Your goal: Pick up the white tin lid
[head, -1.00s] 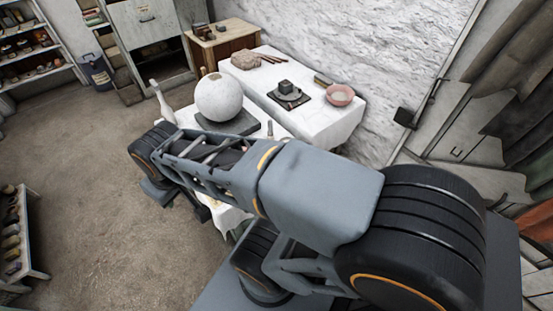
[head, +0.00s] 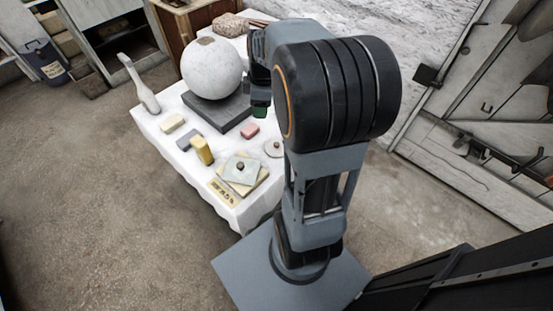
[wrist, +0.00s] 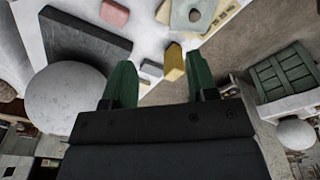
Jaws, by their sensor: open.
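The white tin lid (head: 273,148) is a small round white disc with a little knob, lying flat on the white-draped table near its right edge, beside my arm. I cannot make it out in the wrist view. My gripper (wrist: 161,78) is open, with two green fingers apart and nothing between them. In the head view its green tip (head: 260,110) shows beside the dark slab, farther back than the lid; my arm hides the rest of it.
A white sphere (head: 211,68) stands on a dark slab (head: 218,113). A white bottle-shaped piece (head: 139,84) stands at the left.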

